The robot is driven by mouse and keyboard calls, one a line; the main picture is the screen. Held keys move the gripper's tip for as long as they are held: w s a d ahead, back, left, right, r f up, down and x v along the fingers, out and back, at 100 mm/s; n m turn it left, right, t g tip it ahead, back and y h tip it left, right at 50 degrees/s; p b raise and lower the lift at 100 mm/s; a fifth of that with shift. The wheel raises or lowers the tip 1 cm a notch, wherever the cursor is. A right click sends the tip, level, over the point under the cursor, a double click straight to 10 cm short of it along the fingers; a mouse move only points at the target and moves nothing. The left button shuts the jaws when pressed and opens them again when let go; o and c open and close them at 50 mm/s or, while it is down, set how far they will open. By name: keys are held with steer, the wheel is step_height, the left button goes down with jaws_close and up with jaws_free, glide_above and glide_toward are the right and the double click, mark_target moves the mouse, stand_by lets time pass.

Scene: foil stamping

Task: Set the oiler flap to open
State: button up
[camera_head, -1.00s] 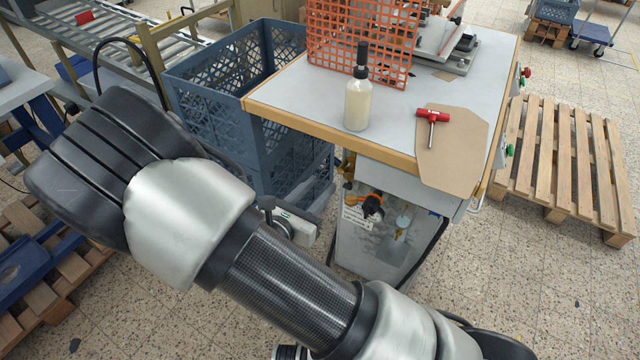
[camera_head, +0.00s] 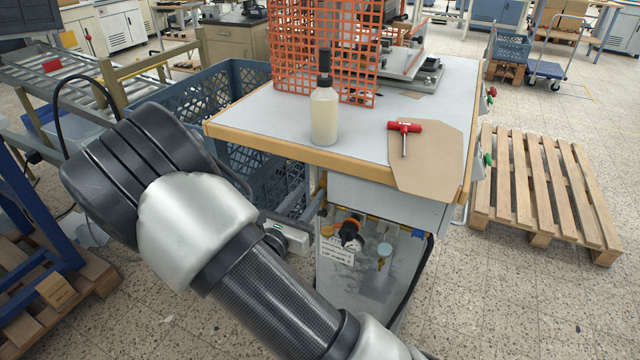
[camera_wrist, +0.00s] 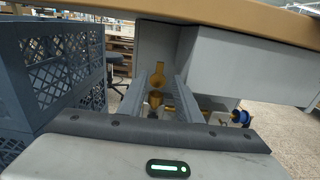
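My gripper (camera_head: 312,203) is below the tabletop at the left side of the grey bench cabinet. In the wrist view its two grey fingers (camera_wrist: 164,80) stand apart and point forward under the table edge. Yellow-brass fittings (camera_wrist: 157,78) show between and beyond the fingers; contact with them cannot be told. I cannot tell which part is the oiler flap or how it is set. In the head view, an orange and black knob (camera_head: 350,232) and a brass fitting (camera_head: 384,250) sit on the cabinet front.
The bench top (camera_head: 270,115) overhangs my gripper and carries a cream bottle (camera_head: 324,115), a red-handled tool (camera_head: 404,128) and an orange mesh guard (camera_head: 300,50). Blue crates (camera_head: 225,90) stand close at the left. A wooden pallet (camera_head: 545,190) lies at the right.

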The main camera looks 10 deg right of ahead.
mark_target(325, 172)
steer(key=b+x, duration=0.1)
steer(key=x, duration=0.6)
jaws_close()
steer(key=shift+w+d+r+g+p, duration=0.1)
steer(key=shift+d+r+g+p, duration=0.15)
steer(key=shift+r+p, duration=0.6)
steer(key=shift+w+f+g+y+p, duration=0.15)
steer(key=shift+g+y+p, duration=0.25)
steer(key=shift+p, duration=0.8)
steer(key=g+y+p, duration=0.1)
steer(key=p, duration=0.2)
steer(key=shift+w+d, duration=0.35)
steer(key=shift+w, duration=0.05)
steer(key=shift+w+d+f+g+y+p, duration=0.15)
steer(key=shift+w+g+y+p, duration=0.2)
steer(key=shift+g+p, duration=0.3)
steer(key=shift+s+f, duration=0.1)
steer(key=shift+f, duration=0.05)
